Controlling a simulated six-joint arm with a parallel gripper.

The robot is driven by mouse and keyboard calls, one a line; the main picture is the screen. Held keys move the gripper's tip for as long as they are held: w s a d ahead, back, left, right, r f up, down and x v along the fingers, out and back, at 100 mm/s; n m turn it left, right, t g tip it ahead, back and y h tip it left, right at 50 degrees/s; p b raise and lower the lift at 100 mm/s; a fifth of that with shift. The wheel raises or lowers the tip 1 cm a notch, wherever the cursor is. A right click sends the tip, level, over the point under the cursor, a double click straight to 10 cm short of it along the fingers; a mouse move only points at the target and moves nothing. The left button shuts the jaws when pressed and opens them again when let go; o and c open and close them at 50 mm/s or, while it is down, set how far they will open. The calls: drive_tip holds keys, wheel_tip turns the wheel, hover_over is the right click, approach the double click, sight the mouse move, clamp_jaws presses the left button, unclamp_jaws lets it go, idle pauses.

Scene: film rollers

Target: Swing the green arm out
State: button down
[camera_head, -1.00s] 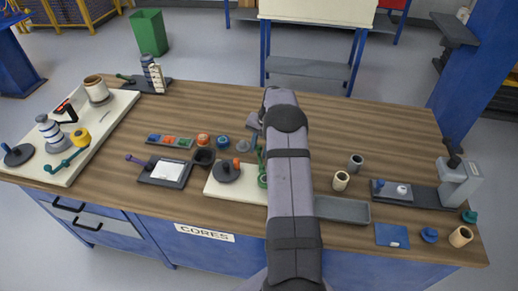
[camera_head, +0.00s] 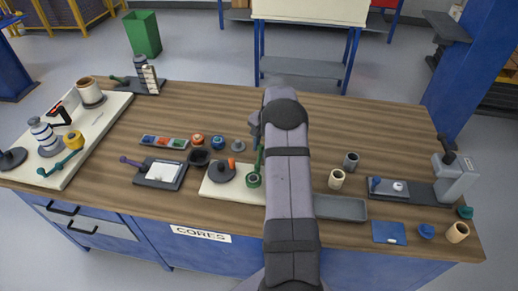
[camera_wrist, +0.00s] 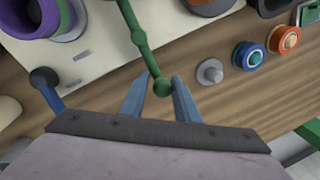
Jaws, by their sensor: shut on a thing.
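The green arm (camera_wrist: 140,42) runs down from the top edge of the wrist view to a round green knob at its free end. My gripper (camera_wrist: 158,103) has its two blue fingers on either side of that knob and is shut on it. In the head view the green arm (camera_head: 260,161) stands out from a green ring-shaped base (camera_head: 254,180) on a cream board (camera_head: 218,189). My own arm covers part of the board there, and my fingertips are mostly hidden.
A dark disc with an orange peg (camera_head: 222,170) stands left of the green base. A grey knob (camera_wrist: 210,71), a blue knob (camera_wrist: 248,56) and an orange one (camera_wrist: 284,39) lie close to my gripper. A grey tray (camera_head: 340,208) is to the right.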

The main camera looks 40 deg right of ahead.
drive_tip(key=shift+s+d+r+m+h, duration=0.15)
drive_tip(key=shift+s+d+m, duration=0.1)
drive_tip(key=shift+m, duration=0.5)
drive_tip(key=shift+s+d+r+m+h, duration=0.1)
drive_tip(key=shift+s+d+m, duration=0.2)
drive_tip(key=shift+m, duration=0.5)
drive_tip(key=shift+s+d+r+m+h, duration=0.15)
drive_tip(key=shift+s+d+m, duration=0.1)
drive_tip(key=shift+m, duration=0.8)
drive_tip(key=c, duration=1.5)
unclamp_jaws()
drive_tip(key=shift+s+f, duration=0.15)
drive_tip(key=shift+f, duration=0.05)
drive_tip(key=shift+s, duration=0.1)
drive_tip(key=shift+r, duration=0.1)
drive_tip(key=shift+s+a+r+b, duration=0.1)
drive_tip(key=shift+s+r+b, duration=0.2)
drive_tip(key=shift+r, duration=0.85)
drive_tip(key=shift+s+a+r+b, duration=0.15)
drive_tip(key=shift+r+b, duration=0.3)
drive_tip(key=shift+r, duration=0.75)
drive_tip(key=shift+s+d+r+b, duration=0.1)
drive_tip(key=shift+s+r+b, duration=0.2)
drive_tip(key=shift+r, duration=0.85)
drive_tip(key=shift+w, duration=0.1)
